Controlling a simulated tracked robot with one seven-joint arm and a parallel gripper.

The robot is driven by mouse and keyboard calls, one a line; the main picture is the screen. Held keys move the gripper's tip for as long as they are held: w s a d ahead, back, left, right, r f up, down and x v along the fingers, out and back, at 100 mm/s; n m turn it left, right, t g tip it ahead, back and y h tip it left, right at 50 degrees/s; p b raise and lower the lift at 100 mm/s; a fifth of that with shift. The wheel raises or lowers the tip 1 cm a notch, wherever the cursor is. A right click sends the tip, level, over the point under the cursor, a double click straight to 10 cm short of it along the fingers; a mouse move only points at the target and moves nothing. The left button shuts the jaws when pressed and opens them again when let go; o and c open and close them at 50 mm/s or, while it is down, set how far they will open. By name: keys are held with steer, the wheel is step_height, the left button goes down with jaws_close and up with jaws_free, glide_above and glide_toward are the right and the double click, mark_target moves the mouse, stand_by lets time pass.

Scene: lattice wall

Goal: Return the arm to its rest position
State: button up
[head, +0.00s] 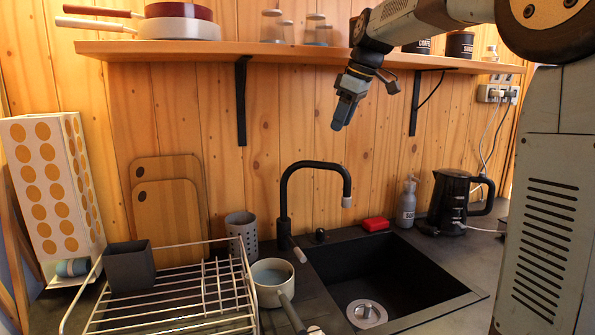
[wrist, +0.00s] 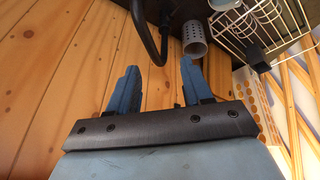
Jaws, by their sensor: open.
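My gripper (head: 344,112) hangs from my arm in the upper middle of the head view. It is in the air below the wall shelf, above the back of the sink and to the right of the faucet's top. In the wrist view its two blue-grey fingers (wrist: 158,88) stand apart with nothing between them. In the head view the fingers overlap, and the gap between them does not show.
A wooden shelf (head: 270,53) with jars and pans runs close behind my arm. A black faucet (head: 285,195) rises beside the black sink (head: 385,270). A dish rack (head: 170,300), saucepan (head: 271,290), soap bottle (head: 406,205) and kettle (head: 449,200) stand on the counter.

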steer(key=s+d+f+m+h, duration=0.1)
steer(key=s+d+f+m, duration=0.2)
steer(key=s+f, duration=0.3)
steer(key=s+d+f+m+t+h, duration=0.1)
steer(key=s+d+f+m, duration=0.2)
steer(key=s, duration=1.2)
steer(key=s+d+f+m+t+h, duration=0.1)
steer(key=s+d+f+m, duration=0.2)
steer(key=s+f+m, duration=0.3)
steer(key=s+f, duration=0.2)
steer(key=s, duration=0.2)
steer(key=shift+s+f, duration=0.3)
steer(key=shift+s, duration=0.05)
steer(key=shift+d, duration=0.1)
steer(key=shift+s+r+t, duration=0.15)
steer(key=shift+s+t, duration=0.15)
steer(key=shift+s, duration=0.05)
